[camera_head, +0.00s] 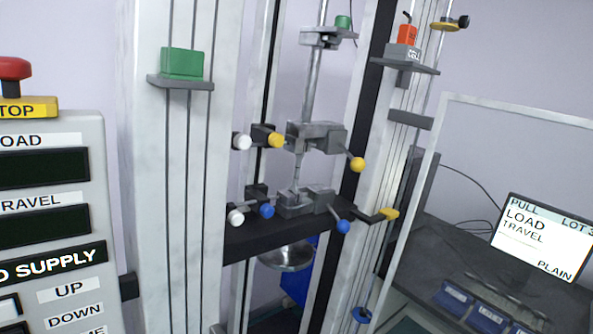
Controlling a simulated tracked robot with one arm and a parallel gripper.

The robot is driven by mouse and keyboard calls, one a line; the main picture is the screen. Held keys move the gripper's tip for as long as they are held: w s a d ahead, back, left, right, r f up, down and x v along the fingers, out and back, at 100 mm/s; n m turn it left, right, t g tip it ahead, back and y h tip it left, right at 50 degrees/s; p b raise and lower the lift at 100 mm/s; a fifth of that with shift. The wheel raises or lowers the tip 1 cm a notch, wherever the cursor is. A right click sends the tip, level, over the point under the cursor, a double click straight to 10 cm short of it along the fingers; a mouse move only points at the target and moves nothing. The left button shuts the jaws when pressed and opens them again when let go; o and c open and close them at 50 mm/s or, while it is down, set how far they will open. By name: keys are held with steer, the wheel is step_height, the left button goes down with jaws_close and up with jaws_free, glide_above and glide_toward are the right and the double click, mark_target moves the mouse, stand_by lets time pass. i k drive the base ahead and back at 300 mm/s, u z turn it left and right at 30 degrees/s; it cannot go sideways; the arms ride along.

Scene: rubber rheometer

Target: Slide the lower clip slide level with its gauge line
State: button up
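The tall test frame stands in the middle of the view. Its upper clamp (317,136) has yellow knobs, and its lower clamp (303,203) has blue knobs. A thin grey specimen (298,166) runs upright between them. Left of the clamps are two white knobs, one upper (241,141) and one lower (235,217). A dark arm with a yellow tip (388,214) sticks out at the right column, about level with the lower clamp. I cannot tell which part is the lower clip slide, and no gauge line can be made out. My gripper is not in view.
A control panel (50,220) with a red stop button (14,70) stands at the left. A green block (183,63) sits on a left column shelf. A clear guard with a white frame (420,215) and a monitor (541,240) are at the right.

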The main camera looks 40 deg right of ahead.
mark_target(258, 191)
steer(key=k, duration=1.25)
steer(key=z, duration=0.65)
steer(key=i, duration=1.85)
steer(key=u, duration=0.6)
